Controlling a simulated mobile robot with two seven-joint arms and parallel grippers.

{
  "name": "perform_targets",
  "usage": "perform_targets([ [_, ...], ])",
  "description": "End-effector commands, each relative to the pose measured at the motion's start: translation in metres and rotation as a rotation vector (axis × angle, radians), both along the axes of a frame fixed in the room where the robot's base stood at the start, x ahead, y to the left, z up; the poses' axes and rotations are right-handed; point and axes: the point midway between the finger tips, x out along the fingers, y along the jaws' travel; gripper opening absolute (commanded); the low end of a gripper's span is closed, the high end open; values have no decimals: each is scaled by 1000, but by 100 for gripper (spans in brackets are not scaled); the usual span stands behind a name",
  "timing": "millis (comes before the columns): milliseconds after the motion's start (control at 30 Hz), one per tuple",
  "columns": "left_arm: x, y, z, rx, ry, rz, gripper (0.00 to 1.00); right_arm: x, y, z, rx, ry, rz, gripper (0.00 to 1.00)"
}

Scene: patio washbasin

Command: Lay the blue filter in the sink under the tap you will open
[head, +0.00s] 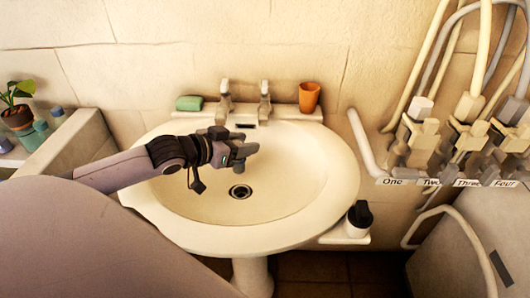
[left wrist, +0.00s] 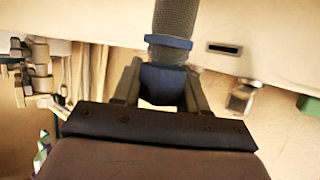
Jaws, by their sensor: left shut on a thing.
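My left gripper (head: 245,152) reaches over the washbasin from the left. In the left wrist view its fingers (left wrist: 160,95) are shut on the blue filter (left wrist: 165,82), which has a blue collar and a grey mesh cylinder beyond it. In the head view the filter is hard to make out against the gripper. The white sink (head: 300,185) has a dark round drain (head: 240,191), just below the gripper in the picture. Two grey taps, a left one (head: 225,102) and a right one (head: 264,102), stand on its back ledge. My right gripper is out of view.
A green soap (head: 189,103) and an orange cup (head: 309,97) flank the taps. Several valves with pipes (head: 420,135) stand at right, labelled One to Four. A black-topped container (head: 359,217) sits right of the basin. A potted plant (head: 17,115) is far left. The bowl's right side is clear.

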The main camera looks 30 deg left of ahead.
Motion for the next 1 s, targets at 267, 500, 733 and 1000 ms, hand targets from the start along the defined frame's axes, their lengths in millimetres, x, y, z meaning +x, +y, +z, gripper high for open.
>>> perform_targets([
  [267, 13, -3, -49, 0, -7, 1, 13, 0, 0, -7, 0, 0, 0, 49],
  [500, 39, -9, -50, -1, -3, 1, 13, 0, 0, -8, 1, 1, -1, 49],
  [733, 49, -11, -50, 1, -2, 1, 13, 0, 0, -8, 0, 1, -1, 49],
  [1000, 77, -18, -49, -1, -4, 0, 13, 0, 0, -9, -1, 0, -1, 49],
])
